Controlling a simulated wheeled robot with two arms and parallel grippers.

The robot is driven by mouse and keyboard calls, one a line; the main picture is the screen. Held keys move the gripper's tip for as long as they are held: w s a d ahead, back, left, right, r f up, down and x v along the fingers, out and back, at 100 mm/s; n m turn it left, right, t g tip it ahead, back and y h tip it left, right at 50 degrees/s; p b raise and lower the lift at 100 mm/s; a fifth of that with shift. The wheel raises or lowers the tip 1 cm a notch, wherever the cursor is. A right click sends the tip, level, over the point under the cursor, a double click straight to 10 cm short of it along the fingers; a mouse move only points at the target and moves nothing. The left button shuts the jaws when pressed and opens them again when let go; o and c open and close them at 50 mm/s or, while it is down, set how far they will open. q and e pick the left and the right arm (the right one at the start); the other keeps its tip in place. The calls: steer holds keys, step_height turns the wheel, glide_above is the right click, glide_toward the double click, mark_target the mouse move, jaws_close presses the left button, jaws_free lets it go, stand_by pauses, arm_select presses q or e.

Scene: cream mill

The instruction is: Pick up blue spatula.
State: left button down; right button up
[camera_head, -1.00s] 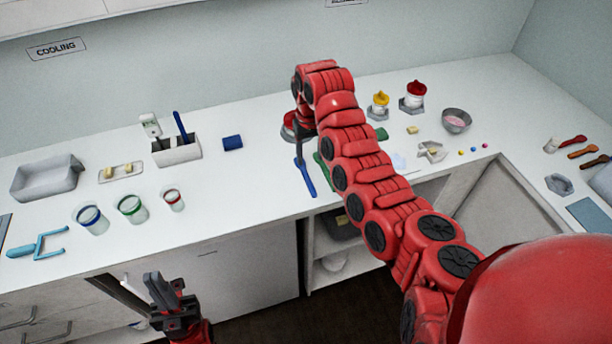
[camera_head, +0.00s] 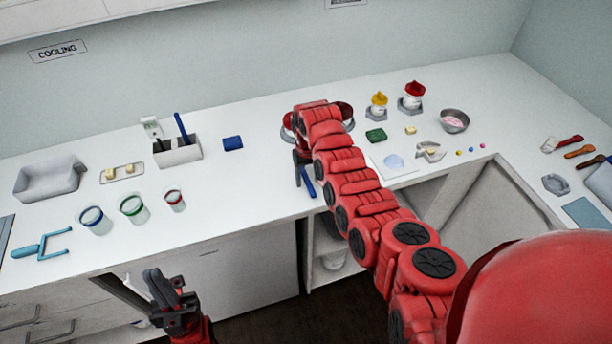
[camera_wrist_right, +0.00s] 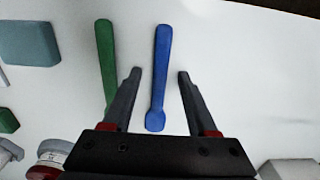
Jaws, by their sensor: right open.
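The blue spatula (camera_wrist_right: 158,75) lies on the white counter in the right wrist view, its handle away from the gripper and its wider end near the palm. In the head view only part of the blue spatula (camera_head: 308,183) shows, near the counter's front edge beside my right gripper. My right gripper (camera_wrist_right: 160,74) is open, with one finger on each side of the spatula as seen from the wrist; I cannot tell whether they touch it. My left gripper (camera_head: 165,284) is empty in front of the counter, low at the left; its opening is unclear.
A green spatula (camera_wrist_right: 106,60) lies just left of the blue one in the right wrist view, close to the left finger. A grey holder (camera_head: 178,152), several jars and a blue block (camera_head: 232,143) stand left of my right arm. An open cabinet is below the counter.

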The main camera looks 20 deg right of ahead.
jaws_close()
steer(key=shift+w+r, duration=0.1)
steer(key=shift+r, duration=0.05)
stand_by(0.5)
